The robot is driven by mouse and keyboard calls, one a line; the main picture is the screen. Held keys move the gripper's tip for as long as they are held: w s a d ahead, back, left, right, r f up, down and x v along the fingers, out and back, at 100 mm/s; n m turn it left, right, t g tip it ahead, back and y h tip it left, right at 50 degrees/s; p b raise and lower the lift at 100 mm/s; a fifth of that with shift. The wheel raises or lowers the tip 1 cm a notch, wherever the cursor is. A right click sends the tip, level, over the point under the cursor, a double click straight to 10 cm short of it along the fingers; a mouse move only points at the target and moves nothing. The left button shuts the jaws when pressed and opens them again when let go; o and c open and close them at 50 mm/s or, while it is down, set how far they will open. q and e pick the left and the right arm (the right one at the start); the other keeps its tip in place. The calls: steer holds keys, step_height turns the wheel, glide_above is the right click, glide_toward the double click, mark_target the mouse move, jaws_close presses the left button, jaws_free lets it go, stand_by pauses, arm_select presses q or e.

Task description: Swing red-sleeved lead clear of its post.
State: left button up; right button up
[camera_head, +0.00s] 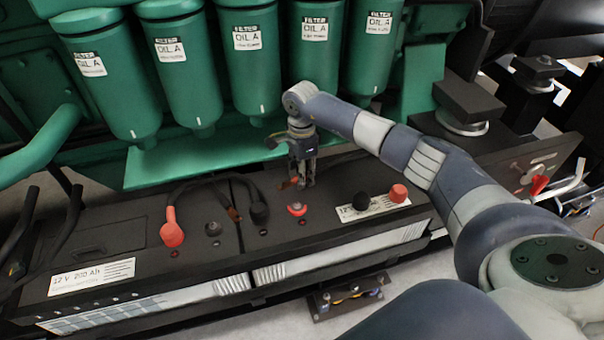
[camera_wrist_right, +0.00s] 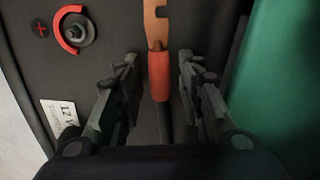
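The red-sleeved lead (camera_wrist_right: 159,78) has a dark cable, a red sleeve and a notched copper lug at its tip. In the wrist view it runs between the fingers of my right gripper (camera_wrist_right: 158,72), which is open with a gap on each side. The post with a red ring (camera_wrist_right: 75,33) is to the left of the lug, and the lug is apart from it. In the head view my right gripper (camera_head: 303,184) points down just behind the red-ringed post (camera_head: 297,209). The copper lug (camera_head: 287,184) shows beside its fingers. My left gripper is not in view.
Two black batteries (camera_head: 110,245) stand side by side in front of green oil filters (camera_head: 250,50). A red terminal boot (camera_head: 171,230), a black boot (camera_head: 258,207), a bare post (camera_head: 213,229) and black and red caps (camera_head: 398,193) stand on their tops.

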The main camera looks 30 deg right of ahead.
mark_target(316, 197)
stand_by(0.3)
